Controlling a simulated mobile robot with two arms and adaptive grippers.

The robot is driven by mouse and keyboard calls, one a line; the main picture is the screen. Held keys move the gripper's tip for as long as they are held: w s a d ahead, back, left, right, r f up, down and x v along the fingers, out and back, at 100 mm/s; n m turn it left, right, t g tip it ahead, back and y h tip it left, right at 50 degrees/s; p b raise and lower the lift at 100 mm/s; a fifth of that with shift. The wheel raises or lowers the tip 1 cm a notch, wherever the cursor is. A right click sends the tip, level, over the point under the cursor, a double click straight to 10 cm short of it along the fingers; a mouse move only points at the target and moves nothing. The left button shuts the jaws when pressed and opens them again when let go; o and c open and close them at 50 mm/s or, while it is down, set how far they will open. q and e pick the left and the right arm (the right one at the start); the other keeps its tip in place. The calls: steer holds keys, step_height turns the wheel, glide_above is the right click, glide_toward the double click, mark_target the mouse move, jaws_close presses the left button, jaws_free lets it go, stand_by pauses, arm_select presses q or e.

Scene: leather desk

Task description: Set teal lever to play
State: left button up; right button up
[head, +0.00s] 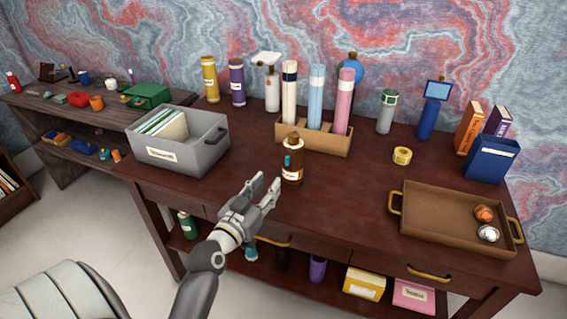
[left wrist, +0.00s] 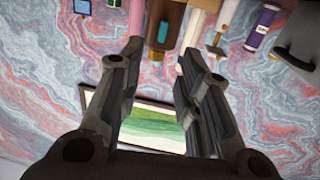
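Any play marking is too small to read. My right gripper is not in view.
A wooden rack (head: 315,137) with tall tubes stands right behind the device. A grey file bin (head: 208,148) is to the left. A tape roll (head: 402,156) and a brown tray (head: 430,225) are to the right. The desktop around the device is clear.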

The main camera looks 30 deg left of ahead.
mark_target(286, 159)
arm_select(q)
steer(key=w, duration=0.3)
steer(key=w+a+p, duration=0.1)
steer(key=w, duration=0.6)
steer(key=shift+w+a, duration=0.35)
jaws_close()
